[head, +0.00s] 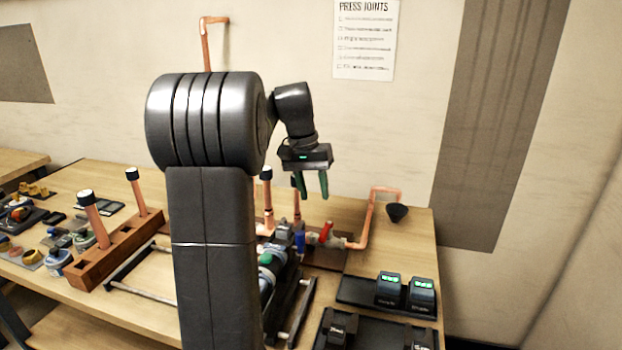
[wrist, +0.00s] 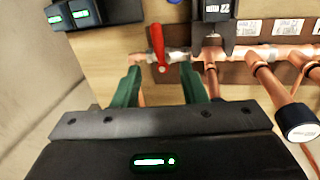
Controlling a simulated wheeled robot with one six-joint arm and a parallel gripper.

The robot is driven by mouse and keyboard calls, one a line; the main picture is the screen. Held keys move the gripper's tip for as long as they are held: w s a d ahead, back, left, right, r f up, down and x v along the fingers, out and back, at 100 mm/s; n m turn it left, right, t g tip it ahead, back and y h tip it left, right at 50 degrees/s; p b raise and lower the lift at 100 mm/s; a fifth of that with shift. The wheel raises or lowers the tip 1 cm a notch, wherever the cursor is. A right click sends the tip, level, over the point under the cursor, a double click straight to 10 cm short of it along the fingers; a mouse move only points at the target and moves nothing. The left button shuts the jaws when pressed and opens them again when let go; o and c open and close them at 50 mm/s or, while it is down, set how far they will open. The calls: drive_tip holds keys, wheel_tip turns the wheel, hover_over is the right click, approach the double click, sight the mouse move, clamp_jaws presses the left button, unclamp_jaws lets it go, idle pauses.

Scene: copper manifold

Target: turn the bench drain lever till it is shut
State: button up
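The red lever (head: 326,232) sits on a silver valve body in the copper pipe run at the back of the bench. In the wrist view the red lever (wrist: 157,42) points up the picture from its pivot, roughly across the pipe. My gripper (head: 313,196) hangs above the bench, fingers down, above and slightly left of the lever in the head view. In the wrist view the green fingers of my gripper (wrist: 160,66) are apart and empty, with the lever's pivot end showing between them. I cannot see any contact.
A copper pipe (head: 370,220) leads right from the valve to a black funnel (head: 397,212). A blue handle (head: 300,241) is close left of the lever. Black chargers (head: 405,292) with green displays stand at front right. A wooden rack (head: 118,252) holds capped copper tubes at left.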

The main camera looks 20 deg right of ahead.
sight(326, 232)
drive_tip(key=shift+w+a+r, duration=0.15)
drive_tip(key=shift+r, duration=0.6)
drive_tip(key=shift+w+a+r, duration=0.1)
drive_tip(key=shift+r, duration=0.65)
drive_tip(key=f, duration=0.4)
drive_tip(key=s+d+f, duration=0.1)
drive_tip(key=f, duration=0.4)
drive_tip(key=s+d+f, duration=0.1)
drive_tip(key=f, duration=0.3)
drive_tip(key=shift+d+f, duration=0.1)
drive_tip(key=shift+f, duration=0.2)
drive_tip(key=shift+r, duration=0.1)
wheel_tip(326, 232, up, 13)
drive_tip(key=w+a, duration=0.2)
drive_tip(key=f, duration=0.4)
drive_tip(key=s+d+f, duration=0.1)
drive_tip(key=f, duration=0.4)
drive_tip(key=s+d+f, duration=0.1)
drive_tip(key=f, duration=0.3)
drive_tip(key=shift+f, duration=0.3)
drive_tip(key=shift+d+n, duration=0.1)
drive_tip(key=shift+n, duration=0.3)
drive_tip(key=shift+s+d+r+n+b, duration=0.2)
drive_tip(key=shift+s+d+n+b, duration=0.2)
drive_tip(key=shift+n, duration=0.6)
